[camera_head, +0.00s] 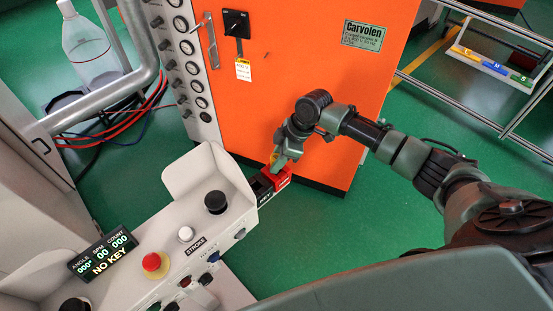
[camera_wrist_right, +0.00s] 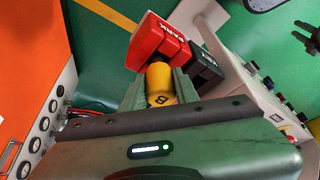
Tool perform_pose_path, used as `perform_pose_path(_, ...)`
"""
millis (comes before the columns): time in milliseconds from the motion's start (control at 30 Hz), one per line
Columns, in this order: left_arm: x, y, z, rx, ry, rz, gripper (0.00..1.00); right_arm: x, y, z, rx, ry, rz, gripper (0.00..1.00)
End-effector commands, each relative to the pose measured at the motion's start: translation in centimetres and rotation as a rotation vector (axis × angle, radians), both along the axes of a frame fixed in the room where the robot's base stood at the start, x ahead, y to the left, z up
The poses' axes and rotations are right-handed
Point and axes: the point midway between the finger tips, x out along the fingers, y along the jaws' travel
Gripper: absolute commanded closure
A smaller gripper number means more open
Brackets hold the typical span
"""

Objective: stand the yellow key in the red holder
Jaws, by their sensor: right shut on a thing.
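The yellow key (camera_wrist_right: 160,83) is a short rounded piece with a dark mark on it, held between the fingers of my right gripper (camera_head: 277,158). In the head view only a sliver of yellow shows at the fingers. The red holder (camera_head: 282,178) is a small block on the end of the grey console, and it also shows in the wrist view (camera_wrist_right: 152,45), marked PARK. The key's far end meets the red holder in the wrist view. I cannot tell how deep it sits, as the fingers and holder hide that end. My left gripper is not in view.
A black block (camera_head: 262,187) marked KEY stands right beside the red holder. The console (camera_head: 205,222) carries buttons and a display (camera_head: 103,256) reading NO KEY. An orange cabinet (camera_head: 300,60) stands close behind. A white tray (camera_head: 490,66) with coloured pieces lies at the upper right.

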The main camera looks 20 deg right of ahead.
Motion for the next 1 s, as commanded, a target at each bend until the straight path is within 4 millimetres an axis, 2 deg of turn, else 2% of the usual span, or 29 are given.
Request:
perform_pose_path(100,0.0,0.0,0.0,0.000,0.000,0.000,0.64,0.0,0.0,0.0,0.001,0.000,0.000,1.00)
perform_pose_path(133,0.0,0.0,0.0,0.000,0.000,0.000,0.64,0.0,0.0,0.0,0.001,0.000,0.000,0.62)
perform_pose_path(200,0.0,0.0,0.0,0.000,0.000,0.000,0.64,0.0,0.0,0.0,0.001,0.000,0.000,0.45)
perform_pose_path(567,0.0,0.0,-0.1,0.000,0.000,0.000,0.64,0.0,-0.1,0.2,-0.001,-0.001,0.001,0.45)
perform_pose_path(667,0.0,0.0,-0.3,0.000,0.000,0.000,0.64,-0.1,-0.5,1.2,0.000,-0.003,0.000,0.45)
perform_pose_path(1000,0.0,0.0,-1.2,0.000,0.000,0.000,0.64,-1.0,-2.4,6.2,-0.001,-0.002,-0.001,0.45)
